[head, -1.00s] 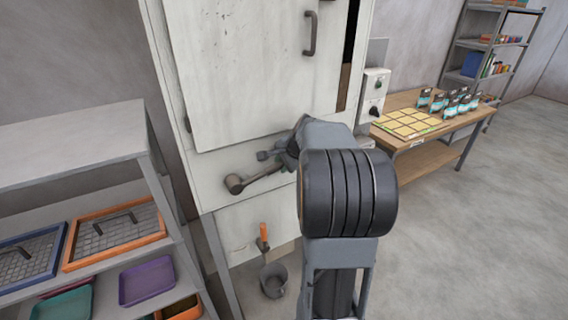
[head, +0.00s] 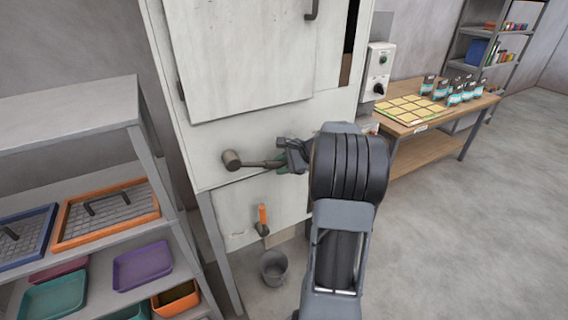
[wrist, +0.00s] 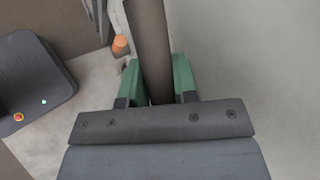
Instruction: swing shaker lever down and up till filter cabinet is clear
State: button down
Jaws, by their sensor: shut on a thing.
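The shaker lever (head: 250,164) is a dark bar with a round hub at its left end, on the front of the pale filter cabinet (head: 250,60) below its door. It points right and lies about level, dipping slightly toward my gripper. My gripper (head: 283,164) is shut on the lever's right part. In the wrist view, the lever bar (wrist: 148,40) runs between the green fingers of my gripper (wrist: 158,82). The lever's far end is hidden by my gripper and arm. The cabinet's inside is hidden by its closed door.
Below the lever are an orange handle (head: 263,215) and a grey bucket (head: 274,268) on the floor. A rack with trays (head: 70,115) stands close on the left. A control box (head: 379,75) and a wooden bench (head: 425,152) stand right. The right floor is clear.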

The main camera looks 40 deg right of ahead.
jog(key=shift+a+f, duration=0.1)
jog(key=shift+f, duration=0.2)
jog(key=c, duration=1.2)
grip_release()
jog(key=shift+o, duration=0.2)
jog(key=v, duration=1.4)
jog(key=shift+b, duration=0.35)
jog(key=shift+f, duration=0.15)
